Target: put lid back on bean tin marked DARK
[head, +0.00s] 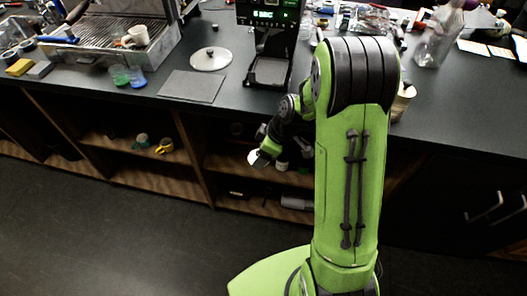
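My gripper (259,157) is low in front of the open shelving under the counter, left of my green arm. A small pale round thing shows at its fingertips; I cannot tell whether it is held or lies on the shelf behind, nor whether the fingers are open or shut. A round silvery lid with a small knob (211,59) lies on the counter behind the grey mat. A pale cylindrical container (403,101) stands on the counter at the right, partly hidden by my arm. No DARK marking is readable.
An espresso machine (105,38) is at the left, with a grey mat (192,86) before the lid. A glass jug (436,42) stands at the right. The counter's right front is clear.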

